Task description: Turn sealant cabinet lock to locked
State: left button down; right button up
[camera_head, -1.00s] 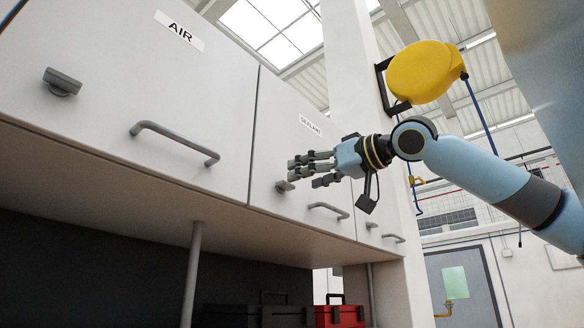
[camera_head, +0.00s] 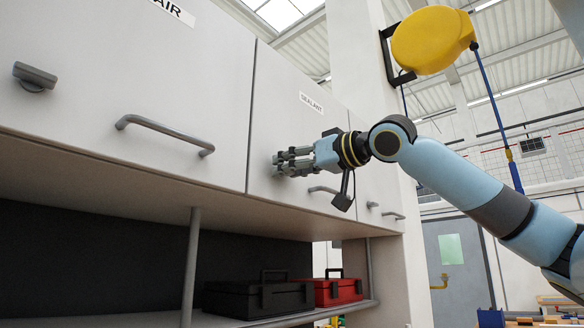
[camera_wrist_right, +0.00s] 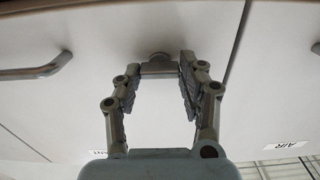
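The sealant cabinet door (camera_head: 262,120) is white, with a SEALANT label (camera_head: 311,103). Its lock handle (camera_wrist_right: 158,68) is a short grey bar on a round boss, lying crosswise in the right wrist view; in the head view my fingers cover it. My right gripper (camera_head: 281,164) is at the lower left of this door. In the right wrist view my right gripper (camera_wrist_right: 160,75) has one finger at each end of the lock handle, and both fingertips appear to touch it. My left gripper is out of view.
The sealant door's pull handle (camera_head: 325,190) is just right of my fingers. The AIR door (camera_head: 110,90), left, has its own lock (camera_head: 35,76) and pull handle (camera_head: 165,134). Black (camera_head: 258,298) and red (camera_head: 334,291) toolboxes stand on the shelf below. A yellow reel (camera_head: 432,40) hangs at upper right.

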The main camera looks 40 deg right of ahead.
jog(key=c, duration=0.6)
jog(key=shift+m, duration=0.4)
jog(key=m+b, duration=0.2)
jog(key=m, duration=0.6)
jog(key=m+b, duration=0.2)
jog(key=m, duration=0.7)
jog(key=shift+d+f+b, duration=0.15)
jog(key=shift+d+b, duration=0.05)
jog(key=shift+b, duration=0.15)
jog(key=o, duration=1.2)
jog(key=shift+d, duration=0.1)
